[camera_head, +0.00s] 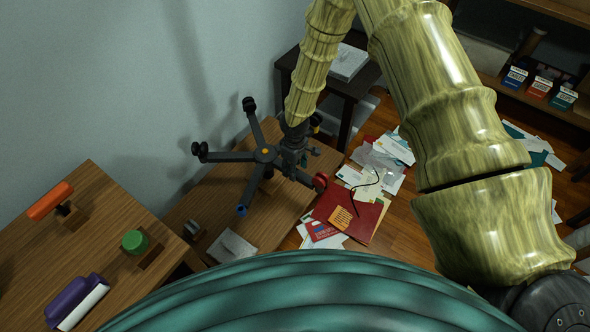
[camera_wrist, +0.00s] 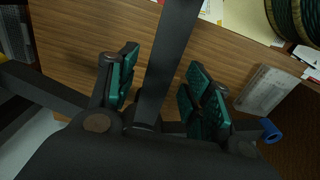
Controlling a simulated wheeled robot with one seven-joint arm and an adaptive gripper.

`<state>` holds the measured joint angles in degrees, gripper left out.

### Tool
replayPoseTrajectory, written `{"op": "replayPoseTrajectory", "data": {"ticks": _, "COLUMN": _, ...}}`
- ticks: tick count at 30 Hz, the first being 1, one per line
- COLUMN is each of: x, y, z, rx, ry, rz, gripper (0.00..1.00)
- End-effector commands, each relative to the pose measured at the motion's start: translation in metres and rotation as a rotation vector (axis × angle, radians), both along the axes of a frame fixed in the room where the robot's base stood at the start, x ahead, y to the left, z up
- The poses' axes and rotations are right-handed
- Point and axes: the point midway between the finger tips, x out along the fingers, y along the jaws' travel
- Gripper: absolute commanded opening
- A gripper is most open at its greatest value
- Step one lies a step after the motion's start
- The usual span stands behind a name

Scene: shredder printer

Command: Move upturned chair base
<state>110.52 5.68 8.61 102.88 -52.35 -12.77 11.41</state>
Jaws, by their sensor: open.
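The upturned chair base (camera_head: 232,157) is a dark star of several legs with an orange-centred hub. It rests on the wooden surface beside the wall, its casters pointing up. One leg tip is blue and one caster is red. My gripper (camera_head: 293,150) is at the right side of the hub, by the leg with the red caster. In the wrist view, my gripper (camera_wrist: 161,76) is open, its teal pads on either side of a dark leg (camera_wrist: 168,60) of the base. Clear gaps show between pads and leg. The blue tip (camera_wrist: 270,131) shows at the right.
Papers and a red folder (camera_head: 340,212) lie on the floor to the right. A dark side table (camera_head: 352,88) stands behind. A desk (camera_head: 100,225) at left holds an orange-handled item, a green knob and a purple roll. Shelves (camera_head: 545,105) stand at far right.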

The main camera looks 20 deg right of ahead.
Motion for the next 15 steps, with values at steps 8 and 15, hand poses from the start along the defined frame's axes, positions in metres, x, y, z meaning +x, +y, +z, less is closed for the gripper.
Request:
{"op": "replayPoseTrajectory", "data": {"ticks": 8, "x": -0.0004, "y": 0.0002, "z": -0.0144, "rx": 0.001, "ry": 0.001, "rz": 0.0, "gripper": 0.5}}
{"op": "replayPoseTrajectory", "data": {"ticks": 15, "x": -0.0002, "y": 0.0, "z": -0.0145, "rx": 0.0, "ry": 0.0, "rz": 0.0, "gripper": 0.5}}
